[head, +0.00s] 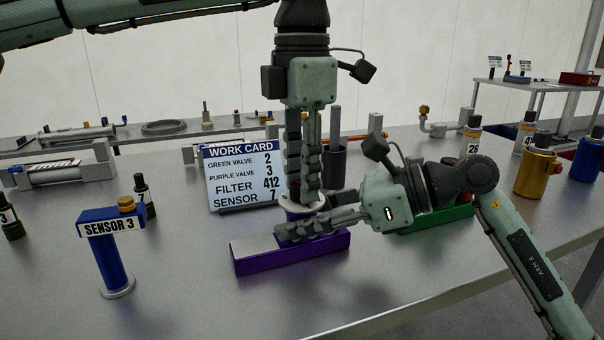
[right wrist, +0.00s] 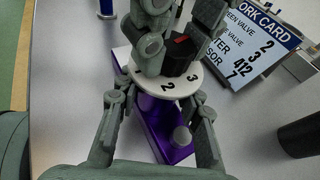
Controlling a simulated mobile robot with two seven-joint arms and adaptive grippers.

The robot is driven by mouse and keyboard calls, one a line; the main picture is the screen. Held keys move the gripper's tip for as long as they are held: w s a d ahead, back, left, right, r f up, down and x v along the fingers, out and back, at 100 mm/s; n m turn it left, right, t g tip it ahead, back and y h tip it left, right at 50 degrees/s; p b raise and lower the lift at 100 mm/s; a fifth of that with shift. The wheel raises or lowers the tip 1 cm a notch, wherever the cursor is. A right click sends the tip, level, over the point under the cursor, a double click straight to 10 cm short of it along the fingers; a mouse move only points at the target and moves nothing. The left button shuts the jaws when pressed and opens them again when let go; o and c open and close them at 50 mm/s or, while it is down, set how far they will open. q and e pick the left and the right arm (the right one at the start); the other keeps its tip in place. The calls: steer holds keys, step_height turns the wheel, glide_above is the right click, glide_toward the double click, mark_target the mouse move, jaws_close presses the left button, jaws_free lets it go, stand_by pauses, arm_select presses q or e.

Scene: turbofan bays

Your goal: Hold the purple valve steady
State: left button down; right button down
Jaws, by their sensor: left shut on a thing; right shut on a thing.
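The purple valve (head: 292,260) sits on the metal table, a long purple block with a pale top. In the right wrist view the purple valve (right wrist: 160,132) carries a round white dial (right wrist: 176,87) showing 2 and 3, with a black knob (right wrist: 180,58) marked red. My left gripper (head: 304,192) points down from above, shut on the knob; its fingers hide part of the knob and dial. My right gripper (head: 290,231) reaches in from the right, shut on the valve body, a finger on each side in the right wrist view.
A work card (head: 242,176) behind lists green valve 2, purple valve 3, filter 412, sensor 7. A blue sensor 3 stand (head: 112,262) is at left. A green block (head: 432,217) lies behind my right arm. Bottles and cans stand at right. The table front is clear.

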arm_select(q)
steer(key=m, duration=1)
steer(key=shift+m, duration=2.3)
steer(key=c, duration=1.2)
jaws_free()
steer(key=shift+r, duration=0.1)
step_height(320, 180, up, 12)
steer(key=shift+f, duration=0.1)
